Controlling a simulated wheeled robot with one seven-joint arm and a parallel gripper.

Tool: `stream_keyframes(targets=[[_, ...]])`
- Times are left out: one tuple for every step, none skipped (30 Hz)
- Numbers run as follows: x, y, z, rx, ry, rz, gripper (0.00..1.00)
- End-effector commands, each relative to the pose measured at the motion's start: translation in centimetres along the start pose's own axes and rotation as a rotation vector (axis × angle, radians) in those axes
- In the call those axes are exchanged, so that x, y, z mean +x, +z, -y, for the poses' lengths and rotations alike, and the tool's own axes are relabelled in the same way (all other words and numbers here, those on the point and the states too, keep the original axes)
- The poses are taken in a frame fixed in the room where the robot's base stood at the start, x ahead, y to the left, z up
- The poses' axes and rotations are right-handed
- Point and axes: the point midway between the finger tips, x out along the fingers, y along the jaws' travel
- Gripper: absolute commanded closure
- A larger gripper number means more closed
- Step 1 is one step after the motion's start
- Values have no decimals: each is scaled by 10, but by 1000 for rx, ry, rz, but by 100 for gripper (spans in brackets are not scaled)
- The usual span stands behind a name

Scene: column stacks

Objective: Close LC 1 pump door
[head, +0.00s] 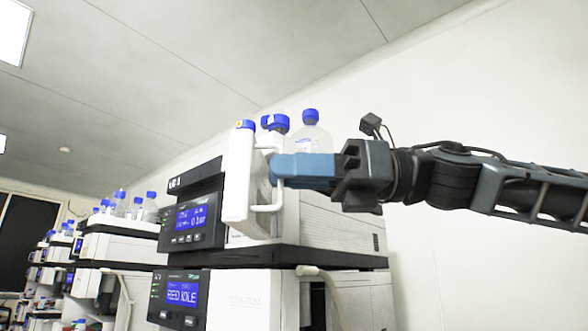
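The white pump door (238,182) stands swung open on the upper module, which has a blue display (192,217). A dark label above the display seems to read LC 1. A white bar handle (268,208) is on the door's right side. My gripper (276,168) comes in from the right, its blue fingers level with the upper part of the handle and overlapping it in the picture. I cannot tell whether they touch or grip it, as only one side of the fingers shows.
Clear bottles with blue caps (310,128) stand on top of the stack, just behind my fingers. A lower module (236,298) with a blue display sits beneath. More module stacks (120,243) recede to the left. A bare wall (450,262) is at the right.

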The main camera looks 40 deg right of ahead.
Motion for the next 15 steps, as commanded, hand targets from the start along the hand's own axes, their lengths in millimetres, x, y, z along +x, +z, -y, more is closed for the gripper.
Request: stream_keyframes(targets=[[0,0,0,0,0,0,83],[0,0,0,0,0,0,86],[0,0,0,0,0,0,90],[0,0,0,0,0,0,93],[0,0,0,0,0,0,96],[0,0,0,0,0,0,99],[0,0,0,0,0,0,100],[0,0,0,0,0,0,100],[0,0,0,0,0,0,100],[0,0,0,0,0,0,100],[0,0,0,0,0,0,100],[0,0,0,0,0,0,100],[0,0,0,0,0,0,100],[0,0,0,0,0,0,100],[0,0,0,0,0,0,100]])
